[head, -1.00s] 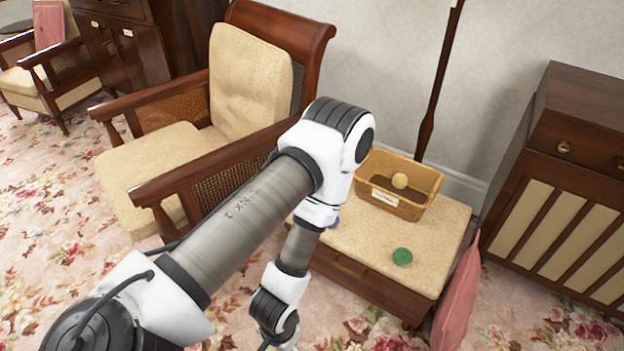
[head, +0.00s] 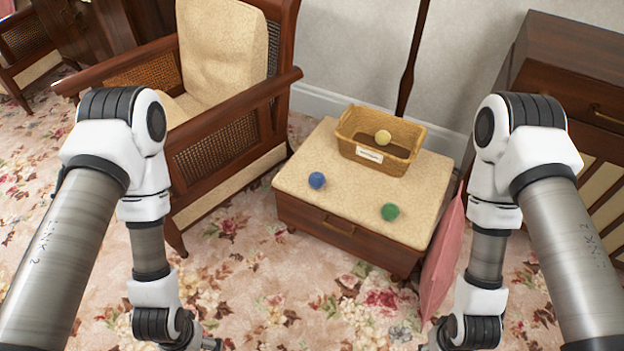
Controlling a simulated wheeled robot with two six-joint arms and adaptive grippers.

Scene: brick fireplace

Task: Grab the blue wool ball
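The blue wool ball (head: 317,180) rests on the front left part of a cream-topped wooden stool (head: 350,206), uncovered and apart from other things. My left gripper (head: 211,343) shows only as a sliver at the bottom edge, in front and to the left of the stool. My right gripper (head: 428,346) is likewise mostly cut off at the bottom edge, to the right of the stool. Neither touches the ball. Whether they are open or shut cannot be seen.
A green ball (head: 389,211) lies on the stool's front right. A wicker basket (head: 402,168) holding a yellow ball (head: 382,137) stands at the back. A pink cushion (head: 441,258) leans at the right side. An armchair (head: 214,139) stands left. Flowered carpet in front is clear.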

